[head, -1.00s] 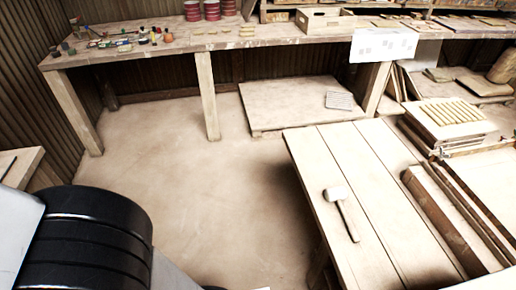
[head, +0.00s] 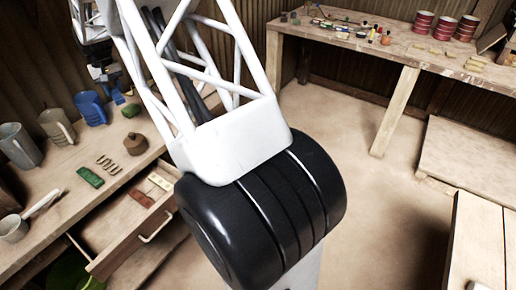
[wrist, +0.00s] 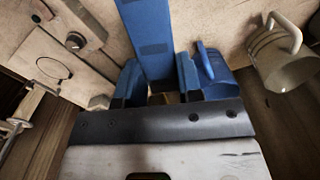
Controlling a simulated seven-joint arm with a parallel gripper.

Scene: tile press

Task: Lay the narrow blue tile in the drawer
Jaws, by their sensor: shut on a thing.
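In the wrist view, my gripper (wrist: 160,92) is shut on a long, flat blue tile (wrist: 145,40), which sticks out beyond the fingers. In the head view, my gripper (head: 112,82) is small, above the back of the left bench, partly mixed with blue parts; the tile is hard to tell apart there. The drawer (head: 110,262) is pulled out from the bench front, to the lower right of my gripper in the picture. It holds a red tile (head: 139,198) and a pale tile (head: 160,181). My arm hides part of its right side.
A green tile (head: 90,177) lies near the drawer.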

